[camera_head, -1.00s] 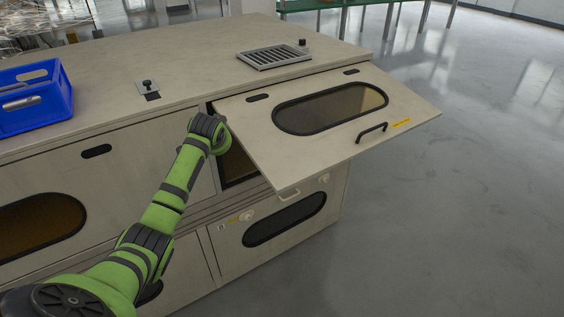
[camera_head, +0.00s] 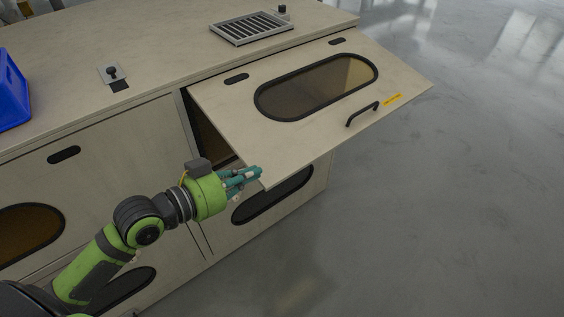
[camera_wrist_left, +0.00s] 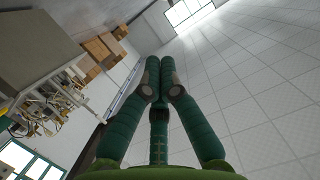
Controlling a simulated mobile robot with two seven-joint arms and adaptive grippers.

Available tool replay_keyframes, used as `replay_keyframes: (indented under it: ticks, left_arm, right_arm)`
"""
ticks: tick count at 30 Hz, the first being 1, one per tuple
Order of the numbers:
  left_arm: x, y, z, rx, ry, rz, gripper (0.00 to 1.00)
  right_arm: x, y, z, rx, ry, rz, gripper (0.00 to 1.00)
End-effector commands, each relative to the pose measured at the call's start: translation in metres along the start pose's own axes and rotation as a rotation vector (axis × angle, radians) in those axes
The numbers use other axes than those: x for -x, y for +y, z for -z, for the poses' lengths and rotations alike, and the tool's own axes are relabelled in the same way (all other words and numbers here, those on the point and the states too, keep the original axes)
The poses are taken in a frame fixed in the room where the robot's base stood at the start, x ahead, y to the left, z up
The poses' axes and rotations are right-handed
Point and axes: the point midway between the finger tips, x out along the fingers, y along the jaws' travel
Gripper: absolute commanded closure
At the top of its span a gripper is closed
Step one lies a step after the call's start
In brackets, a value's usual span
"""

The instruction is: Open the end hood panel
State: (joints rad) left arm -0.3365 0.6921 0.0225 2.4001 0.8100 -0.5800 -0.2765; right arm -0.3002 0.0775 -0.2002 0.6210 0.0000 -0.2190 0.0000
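The end hood panel (camera_head: 300,142) is the beige flap at the right end of the cabinet. It has an oval window (camera_head: 318,87) and a black handle (camera_head: 362,114) near its outer edge. It is swung up and out from its top edge, and a dark opening (camera_head: 208,135) shows under its left side. My left gripper (camera_head: 258,174) is by the panel's lower left corner; I cannot tell if it touches. Its teal fingers are drawn together with nothing between them, as the left wrist view (camera_wrist_left: 158,65) also shows. My right gripper is out of view.
The cabinet top (camera_head: 170,50) carries a blue crate (camera_head: 12,95), a small black knob (camera_head: 112,73) and a metal grille (camera_head: 252,28). A lower panel with a dark oval window (camera_head: 272,200) sits below the raised one. The grey floor at right is clear.

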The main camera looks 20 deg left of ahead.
Motion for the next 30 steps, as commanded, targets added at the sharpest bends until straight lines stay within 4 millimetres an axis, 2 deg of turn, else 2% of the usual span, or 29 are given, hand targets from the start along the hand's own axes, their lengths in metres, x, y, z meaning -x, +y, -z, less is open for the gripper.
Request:
replay_keyframes:
  ticks: [1,4,8,20,21,23,30]
  left_arm:
    - [0.002,0.003,0.007,-0.010,0.008,-0.010,1.00]
    - [-0.002,0.005,0.011,-0.014,0.013,-0.016,1.00]
    - [-0.018,0.004,0.014,-0.011,0.015,-0.014,1.00]
    - [-0.101,0.006,0.015,-0.011,0.012,-0.015,1.00]
    - [-0.101,0.006,0.001,-0.012,0.004,-0.017,1.00]
    - [-0.102,0.006,-0.009,-0.012,0.004,-0.015,1.00]
    - [-0.107,0.006,-0.027,-0.015,0.009,-0.015,1.00]
  right_arm:
    - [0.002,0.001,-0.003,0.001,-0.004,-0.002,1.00]
    - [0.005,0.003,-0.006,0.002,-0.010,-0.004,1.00]
    - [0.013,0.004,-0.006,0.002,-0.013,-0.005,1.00]
    - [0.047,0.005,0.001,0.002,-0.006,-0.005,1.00]
    - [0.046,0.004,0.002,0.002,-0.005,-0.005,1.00]
    - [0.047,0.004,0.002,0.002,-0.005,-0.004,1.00]
    - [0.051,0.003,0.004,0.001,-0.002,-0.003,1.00]
